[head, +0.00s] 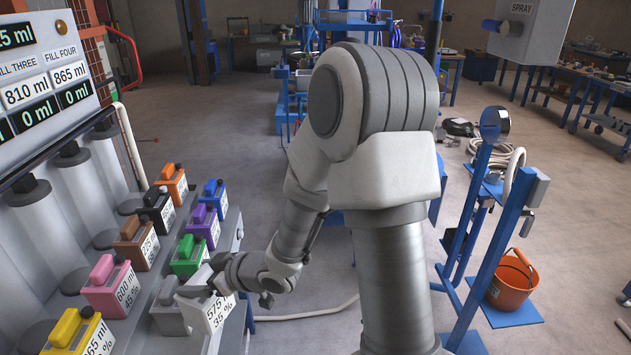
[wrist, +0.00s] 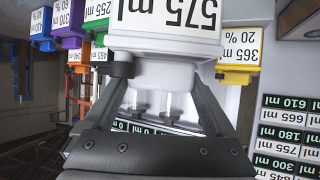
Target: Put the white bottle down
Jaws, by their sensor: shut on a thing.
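The white bottle (head: 218,314), labelled 575 ml and 35 %, is at the near right end of the rows of coloured bottles, beside a grey bottle (head: 170,312). It looks slightly tilted, and I cannot tell whether its base touches the rack. My gripper (head: 212,285) is shut on its upper part. In the wrist view, the white bottle (wrist: 165,72) sits between the two fingers of my gripper (wrist: 168,82), with its label towards the top of the picture. My fingers partly hide its top in the head view.
The stepped rack (head: 232,235) holds several bottles, including green (head: 188,262), purple (head: 203,230), pink (head: 112,290) and yellow (head: 75,332). A display panel (head: 45,75) stands above. A blue stand (head: 500,240) with an orange bucket (head: 512,285) is at right.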

